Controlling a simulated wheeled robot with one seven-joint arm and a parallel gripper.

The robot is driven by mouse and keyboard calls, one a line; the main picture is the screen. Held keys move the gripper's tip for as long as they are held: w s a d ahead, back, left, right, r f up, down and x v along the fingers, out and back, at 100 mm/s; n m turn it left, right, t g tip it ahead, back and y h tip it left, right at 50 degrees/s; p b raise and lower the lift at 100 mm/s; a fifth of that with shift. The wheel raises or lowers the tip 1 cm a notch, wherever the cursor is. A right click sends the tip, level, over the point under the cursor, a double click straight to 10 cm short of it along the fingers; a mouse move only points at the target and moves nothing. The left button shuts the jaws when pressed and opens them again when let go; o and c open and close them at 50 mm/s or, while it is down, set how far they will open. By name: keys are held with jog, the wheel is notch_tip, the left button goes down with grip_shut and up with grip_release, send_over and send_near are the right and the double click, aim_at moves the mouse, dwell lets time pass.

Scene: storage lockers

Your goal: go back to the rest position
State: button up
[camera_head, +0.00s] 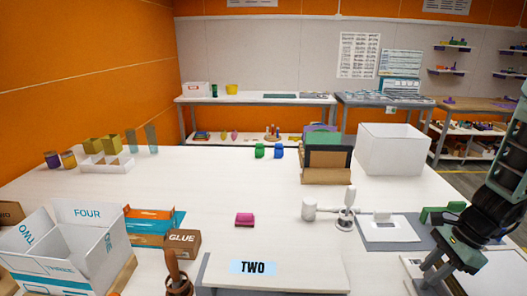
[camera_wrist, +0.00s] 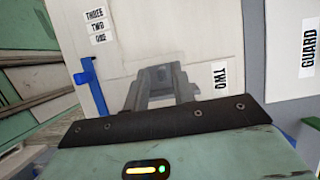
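My gripper (camera_head: 423,274) is low at the right front of the white table, beneath the green-grey arm in the head view. In the wrist view its two grey fingers (camera_wrist: 160,76) stand apart, with a grey patch between them that I cannot make out clearly. I see nothing held. The fingers are over a pale surface (camera_wrist: 222,45) with a "TWO" label beside them and a "THREE, TWO, ONE" label at upper left. I cannot tell whether they touch it.
A blue bar-like item (camera_wrist: 92,85) is close left of the fingers. A green piece (camera_head: 442,213), a grey-framed plate (camera_head: 378,238) and a white mallet (camera_head: 309,209) are near the arm. A white bin (camera_head: 392,150) stands behind.

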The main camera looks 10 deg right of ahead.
jog(key=a+r+n+g, duration=0.1)
jog(key=a+r+n, duration=0.5)
jog(key=a, duration=0.5)
jog(key=a+r+n+g, duration=0.1)
jog(key=a+r+n, duration=0.2)
jog(key=a+n, duration=0.55)
jog(key=s+a+r+n+t+h, duration=0.1)
jog(key=s+a+r+n+h, duration=0.2)
jog(key=s+a+n, duration=0.9)
notch_tip(320, 180, up, 4)
jog(key=shift+s+a+f+n+h, duration=0.15)
jog(key=shift+a+n+h, duration=0.25)
jog(key=shift+a+n, duration=0.6)
